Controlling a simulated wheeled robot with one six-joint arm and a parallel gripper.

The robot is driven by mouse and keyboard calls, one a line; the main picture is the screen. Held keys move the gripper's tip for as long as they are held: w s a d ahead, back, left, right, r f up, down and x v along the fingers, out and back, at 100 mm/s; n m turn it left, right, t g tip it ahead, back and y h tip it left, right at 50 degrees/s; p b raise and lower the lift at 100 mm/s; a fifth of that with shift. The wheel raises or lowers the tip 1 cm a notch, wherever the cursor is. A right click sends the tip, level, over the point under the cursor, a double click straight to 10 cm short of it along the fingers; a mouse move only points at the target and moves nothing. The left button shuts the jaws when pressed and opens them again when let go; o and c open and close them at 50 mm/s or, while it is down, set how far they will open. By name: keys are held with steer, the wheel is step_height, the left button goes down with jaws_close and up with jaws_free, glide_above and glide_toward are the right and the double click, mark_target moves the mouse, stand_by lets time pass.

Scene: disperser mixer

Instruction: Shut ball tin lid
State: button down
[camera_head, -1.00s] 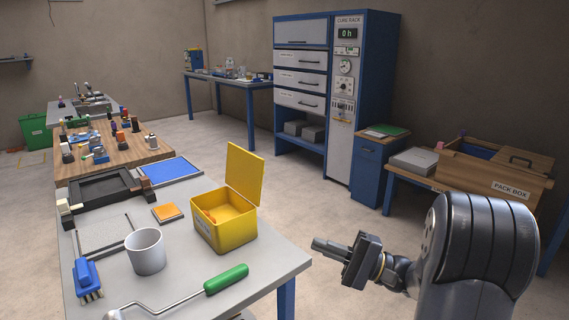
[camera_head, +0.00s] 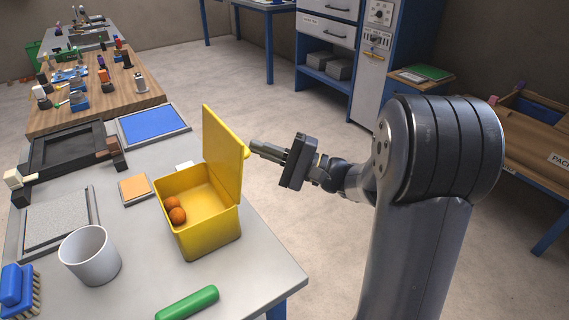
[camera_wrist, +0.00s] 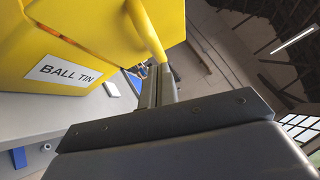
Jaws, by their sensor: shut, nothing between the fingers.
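The yellow ball tin (camera_head: 212,235) stands on the grey table with its lid (camera_head: 223,150) open and roughly upright at its right side. Orange balls (camera_head: 176,214) lie inside. My gripper (camera_head: 254,147) is shut and empty, its tips at the right, outer side of the lid, close to a small yellow tab on its edge. In the wrist view the fingertips (camera_wrist: 157,72) are close beside a yellow bar (camera_wrist: 147,32); I cannot tell whether they touch. The tin's "BALL TIN" label (camera_wrist: 63,74) shows at the left there.
The floor right of the table is clear.

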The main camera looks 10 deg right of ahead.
mark_target(223, 159)
steer(key=shift+s+a+r, duration=0.15)
steer(key=shift+s+a, duration=0.05)
steer(key=shift+a, duration=0.2)
steer(key=shift+r, duration=0.1)
steer(key=a+r+n+h, duration=0.1)
steer(key=s+a+r+n+g+h, duration=0.1)
steer(key=n, duration=0.1)
steer(key=a+r+n+g+h, duration=0.1)
steer(key=shift+s+a+r+n, duration=0.25)
steer(key=shift+a+n, duration=0.05)
steer(key=shift+n, duration=0.1)
steer(key=a+n+h, duration=0.1)
steer(key=s+a+r+h, duration=0.1)
steer(key=a+n+h, duration=0.1)
steer(key=shift+s+a+r+n+g+h, duration=0.15)
steer(key=shift+s+a+n+g+h, duration=0.15)
steer(key=shift+a+h, duration=0.1)
steer(key=s+a+f+n+t+h+p, duration=0.1)
steer(key=s+a+f+n+h, duration=0.2)
steer(key=a+h, duration=0.2)
steer(key=shift+a+p, duration=0.3)
steer(key=shift+a, duration=0.75)
